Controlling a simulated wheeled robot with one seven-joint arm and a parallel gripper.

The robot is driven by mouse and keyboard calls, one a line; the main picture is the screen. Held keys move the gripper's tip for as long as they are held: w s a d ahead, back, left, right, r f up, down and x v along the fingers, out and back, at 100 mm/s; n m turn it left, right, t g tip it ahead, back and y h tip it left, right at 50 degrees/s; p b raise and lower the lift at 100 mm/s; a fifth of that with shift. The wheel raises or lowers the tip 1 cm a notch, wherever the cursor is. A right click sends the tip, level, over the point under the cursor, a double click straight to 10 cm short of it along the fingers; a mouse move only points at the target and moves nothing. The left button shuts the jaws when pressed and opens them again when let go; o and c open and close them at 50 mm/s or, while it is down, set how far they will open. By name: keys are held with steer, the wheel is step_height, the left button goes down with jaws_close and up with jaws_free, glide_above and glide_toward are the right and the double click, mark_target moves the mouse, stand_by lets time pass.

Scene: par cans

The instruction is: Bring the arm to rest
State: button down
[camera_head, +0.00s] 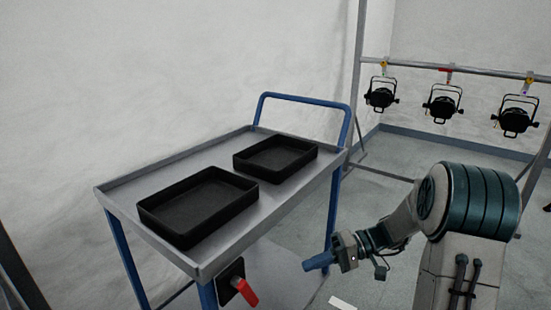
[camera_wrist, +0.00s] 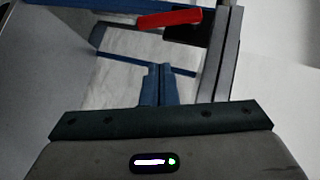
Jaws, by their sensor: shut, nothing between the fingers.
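My arm is folded at the right of the head view, with my gripper (camera_head: 307,265) held out to the left, low beside the trolley. In the wrist view my gripper's blue fingers (camera_wrist: 158,84) are together in the middle, with nothing between them. The gripper is apart from the trolley and touches nothing that I can see.
A grey trolley (camera_head: 200,160) with blue legs carries two empty black trays (camera_head: 190,205) (camera_head: 275,157). A red handle (camera_head: 246,292) juts from its near end and also shows in the wrist view (camera_wrist: 169,18). Several black lamps (camera_head: 441,106) hang from a rail behind.

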steer(key=s+d+r+m+t+h+p, duration=0.1)
steer(key=s+r+h+p, duration=0.3)
steer(key=r, duration=0.5)
steer(key=s+d+r+m+t+h+p, duration=0.1)
steer(key=s+r+t+h+p, duration=0.1)
steer(key=s+r+h+p, duration=0.3)
steer(key=s+d+r+m+t+h+p, duration=0.1)
steer(key=s+d+r+h+p, duration=0.1)
steer(key=s+r+h+p, duration=0.3)
steer(key=s+r+p, duration=0.4)
steer(key=r+p, duration=0.3)
steer(key=r, duration=0.1)
steer(key=shift+s+m+t+p, duration=0.2)
steer(key=shift+m+t+p, duration=0.15)
steer(key=shift+m+t, duration=0.05)
steer(key=shift+a+r, duration=0.1)
